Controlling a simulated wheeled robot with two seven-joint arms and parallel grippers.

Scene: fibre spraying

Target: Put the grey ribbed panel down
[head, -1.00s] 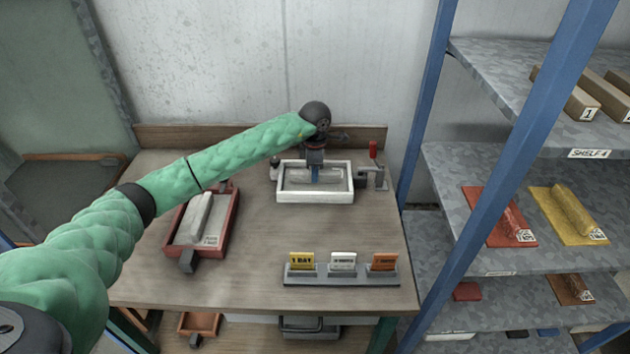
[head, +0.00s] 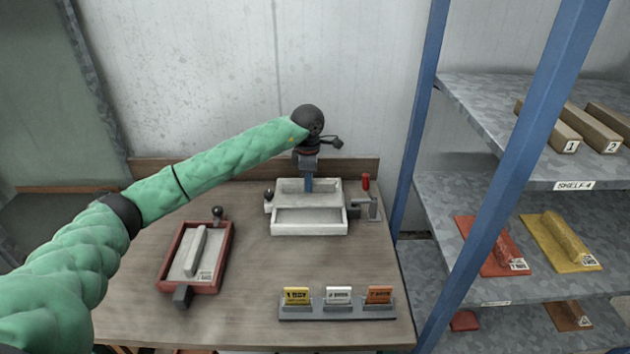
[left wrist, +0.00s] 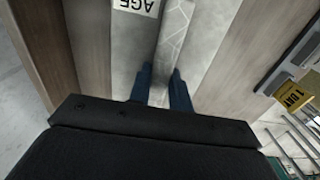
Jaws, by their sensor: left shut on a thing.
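My left gripper (head: 308,185) is at the back middle of the workbench, over the white tray (head: 309,231), pointing down. In the left wrist view its blue fingers (left wrist: 160,85) are shut on the rib of the grey ribbed panel (left wrist: 182,35). An upside-down label, partly cut off, shows on the panel there. In the head view the panel (head: 290,193) covers the back part of the white tray and appears raised above it; the exact gap is hard to tell. My right gripper is not in view.
A red tray (head: 164,268) with another grey ribbed panel (head: 195,250) is at the left. A card rack (head: 337,311) stands at the front right. A red-handled clamp (head: 366,190) is beside the white tray. Shelves (head: 480,190) stand at the right. The bench middle is clear.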

